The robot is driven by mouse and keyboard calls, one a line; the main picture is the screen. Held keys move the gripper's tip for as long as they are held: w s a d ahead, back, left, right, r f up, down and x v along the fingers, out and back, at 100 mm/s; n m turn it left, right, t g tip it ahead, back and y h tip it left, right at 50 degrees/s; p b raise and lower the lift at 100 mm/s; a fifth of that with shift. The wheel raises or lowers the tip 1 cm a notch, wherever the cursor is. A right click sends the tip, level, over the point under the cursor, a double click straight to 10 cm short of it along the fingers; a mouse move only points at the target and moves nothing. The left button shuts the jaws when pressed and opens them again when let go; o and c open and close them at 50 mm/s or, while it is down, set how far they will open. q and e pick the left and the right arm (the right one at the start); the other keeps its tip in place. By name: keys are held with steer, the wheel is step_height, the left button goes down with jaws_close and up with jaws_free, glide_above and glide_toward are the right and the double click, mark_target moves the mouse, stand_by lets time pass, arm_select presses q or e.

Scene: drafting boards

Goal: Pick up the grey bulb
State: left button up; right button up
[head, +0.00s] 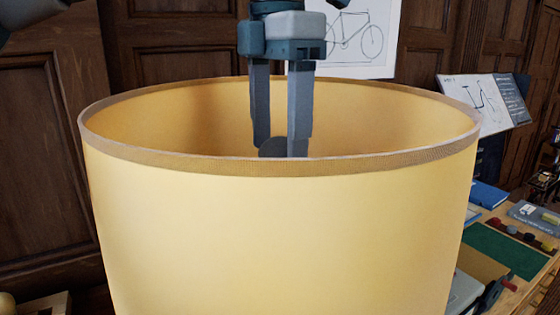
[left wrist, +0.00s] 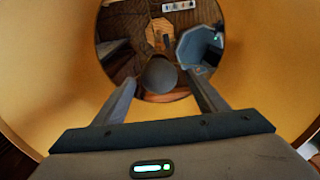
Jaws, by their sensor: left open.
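The grey bulb (head: 273,148) shows as a small dark rounded top just above the near rim of the large yellow lampshade (head: 285,240) in the head view; its lower part is hidden. My left gripper (head: 280,142) points down inside the shade from above, its two fingers open. In the left wrist view the bulb (left wrist: 160,75) is a grey round shape between the open fingertips (left wrist: 162,84), over the round opening of the shade. I cannot tell whether the fingers touch it. My right gripper is not in view.
The shade's rim (head: 110,140) surrounds the left gripper on all sides. A workbench at right holds a green mat (head: 500,250), a blue book (head: 487,194) and small coloured items. A drafting board (head: 475,104) stands behind it. Dark wood panelling is at the back.

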arm_select(q)
steer(key=shift+w+d+f+p, duration=0.15)
steer(key=shift+f+p, duration=0.5)
steer(key=shift+p, duration=0.1)
step_height(320, 180, down, 2)
steer(key=shift+f+p, duration=0.1)
steer(key=shift+p, duration=0.35)
steer(key=shift+f, duration=0.4)
steer(key=shift+d, duration=0.1)
steer(key=c, duration=0.9)
